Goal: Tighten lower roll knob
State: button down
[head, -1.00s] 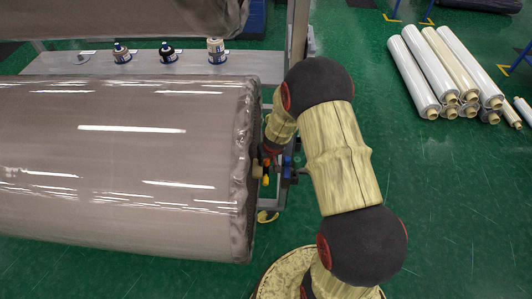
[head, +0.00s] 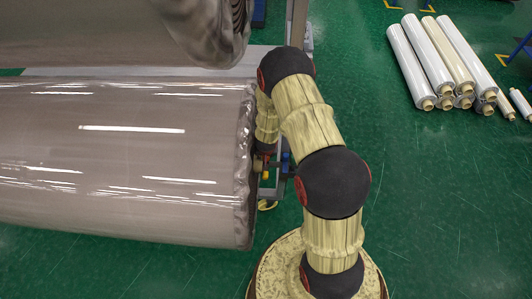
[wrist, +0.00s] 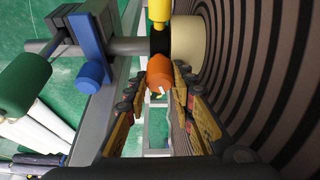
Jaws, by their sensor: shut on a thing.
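The lower wrapped roll (head: 120,165) lies across the left of the head view, in shiny brown film. Its striped spiral end (wrist: 270,60) fills the right of the wrist view, around a pale core (wrist: 186,45). An orange knob (wrist: 160,72) sits between my gripper's fingertips, below a yellow cylinder (wrist: 159,10). My gripper (wrist: 161,82) is shut on this orange knob, with one finger on each side. In the head view my arm and the roll's edge hide most of the gripper.
A second wrapped roll (head: 120,35) hangs above. In the wrist view a blue lever (wrist: 88,45) and a dark green cylinder (wrist: 24,82) stand left of my gripper. White rolls (head: 420,60) lie on the green floor at the upper right. Floor right of my arm is clear.

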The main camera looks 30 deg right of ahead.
dwell(0.3)
jog(key=c, duration=1.6)
grip_release()
jog(key=shift+o, duration=0.5)
jog(key=v, duration=1.2)
jog(key=shift+a, duration=0.1)
